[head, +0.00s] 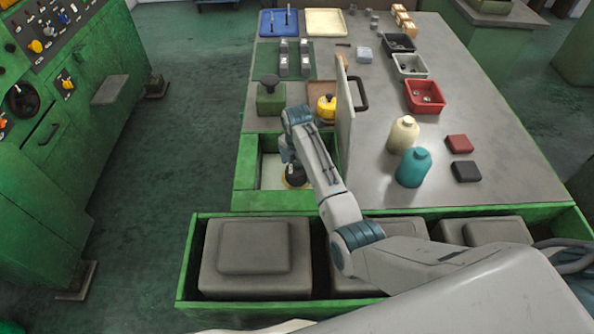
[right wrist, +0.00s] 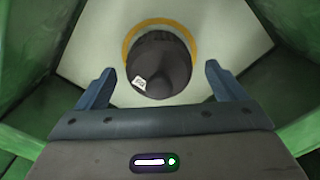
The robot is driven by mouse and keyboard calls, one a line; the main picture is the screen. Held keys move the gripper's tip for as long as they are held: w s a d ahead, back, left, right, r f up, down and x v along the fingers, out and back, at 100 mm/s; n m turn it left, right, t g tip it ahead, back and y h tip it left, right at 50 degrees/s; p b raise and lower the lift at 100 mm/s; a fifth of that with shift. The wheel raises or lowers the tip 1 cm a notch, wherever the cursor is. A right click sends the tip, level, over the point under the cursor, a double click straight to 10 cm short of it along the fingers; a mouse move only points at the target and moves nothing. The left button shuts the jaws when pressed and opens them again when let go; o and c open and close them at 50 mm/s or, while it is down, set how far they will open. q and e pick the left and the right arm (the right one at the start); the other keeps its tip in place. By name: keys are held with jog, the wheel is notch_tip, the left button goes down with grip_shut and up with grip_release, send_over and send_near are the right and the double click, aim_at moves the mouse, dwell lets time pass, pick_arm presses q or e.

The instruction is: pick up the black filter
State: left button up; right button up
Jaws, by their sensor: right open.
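The black filter (right wrist: 158,65) is a dark, rounded body with a small white label. In the right wrist view it stands on a yellow ring (right wrist: 132,40) on a pale floor inside a green-walled recess. In the head view the filter (head: 295,175) shows partly, below my right gripper and wrist. My right gripper (right wrist: 158,88) is open, with one blue finger on each side of the filter's near end. I see gaps between the fingers and the filter, and nothing is held. My left gripper is not in view.
The green recess walls (right wrist: 38,55) stand close on both sides. An upright pale panel (head: 345,120) is right of my arm. A cream bottle (head: 402,135) and a teal bottle (head: 413,168) stand on the grey table (head: 490,110). A green bin (head: 190,255) with grey blocks lies in front.

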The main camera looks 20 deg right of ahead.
aim_at(297, 172)
jog(key=shift+f+p, duration=0.35)
jog(key=shift+f, duration=1.25)
jog(key=c, duration=1.1)
